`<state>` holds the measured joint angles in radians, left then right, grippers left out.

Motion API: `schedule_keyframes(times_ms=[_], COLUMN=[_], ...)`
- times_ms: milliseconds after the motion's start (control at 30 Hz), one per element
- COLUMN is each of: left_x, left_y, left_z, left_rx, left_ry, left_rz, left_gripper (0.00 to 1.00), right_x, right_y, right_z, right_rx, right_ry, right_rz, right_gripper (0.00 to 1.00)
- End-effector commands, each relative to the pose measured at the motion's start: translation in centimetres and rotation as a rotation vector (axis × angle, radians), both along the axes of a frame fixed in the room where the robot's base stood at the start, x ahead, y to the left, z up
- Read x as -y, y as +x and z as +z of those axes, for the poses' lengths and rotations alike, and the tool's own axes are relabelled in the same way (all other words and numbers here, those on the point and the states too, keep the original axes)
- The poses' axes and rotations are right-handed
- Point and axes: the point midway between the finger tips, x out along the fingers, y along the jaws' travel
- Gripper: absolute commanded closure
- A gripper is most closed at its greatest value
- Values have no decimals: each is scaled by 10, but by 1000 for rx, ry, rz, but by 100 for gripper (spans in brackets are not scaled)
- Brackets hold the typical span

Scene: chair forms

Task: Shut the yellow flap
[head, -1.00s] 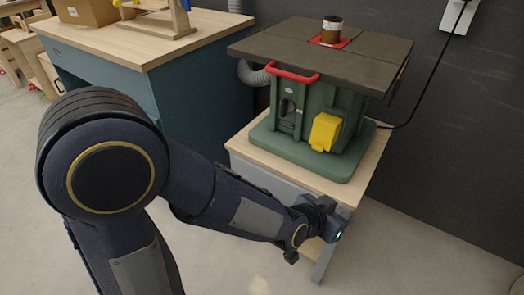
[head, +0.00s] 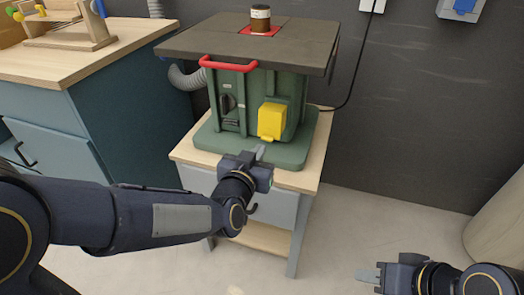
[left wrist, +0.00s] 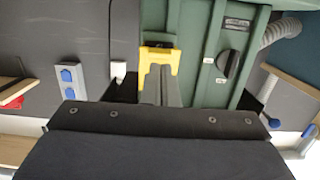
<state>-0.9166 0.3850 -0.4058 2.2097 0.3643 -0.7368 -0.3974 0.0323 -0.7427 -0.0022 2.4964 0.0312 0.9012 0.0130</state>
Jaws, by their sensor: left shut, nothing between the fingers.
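The yellow flap (head: 271,119) sits on the front of the green machine body (head: 297,95), right of its dark knob. It stands out a little from the body; how far it is open is hard to tell. My left gripper (head: 260,153) is shut and empty, just below and in front of the flap. In the left wrist view the closed fingers (left wrist: 160,85) point at the flap (left wrist: 147,62) and cover part of it; contact cannot be told. My right gripper (head: 366,275) is low at the right, apart from the machine, its finger gap unclear.
The machine has a dark overhanging top (head: 200,43) with a red handle (head: 228,65) and stands on a small wooden table (head: 313,165). A teal workbench (head: 120,100) stands at left, with a grey hose (head: 187,78) between. Floor at right of the table is clear.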

Motion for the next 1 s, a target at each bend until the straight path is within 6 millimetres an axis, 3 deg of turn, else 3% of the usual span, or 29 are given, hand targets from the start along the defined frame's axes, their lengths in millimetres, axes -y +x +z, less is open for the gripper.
schedule_keyframes(times_ms=[233, 700, 1000], left_x=[9, 10, 11], left_y=[28, 32, 37], left_z=[-5, -6, -22], left_rx=[0, 2, 75], left_ry=[1, -1, -24], left_rz=[1, 0, 1], left_gripper=[100, 100, 100], right_x=[0, 0, 0], right_y=[0, 0, 0], right_z=[-11, -13, -51], right_rx=[0, 0, 0], right_ry=[0, 0, 0], right_rz=[0, 0, 0], right_gripper=[64, 64, 64])
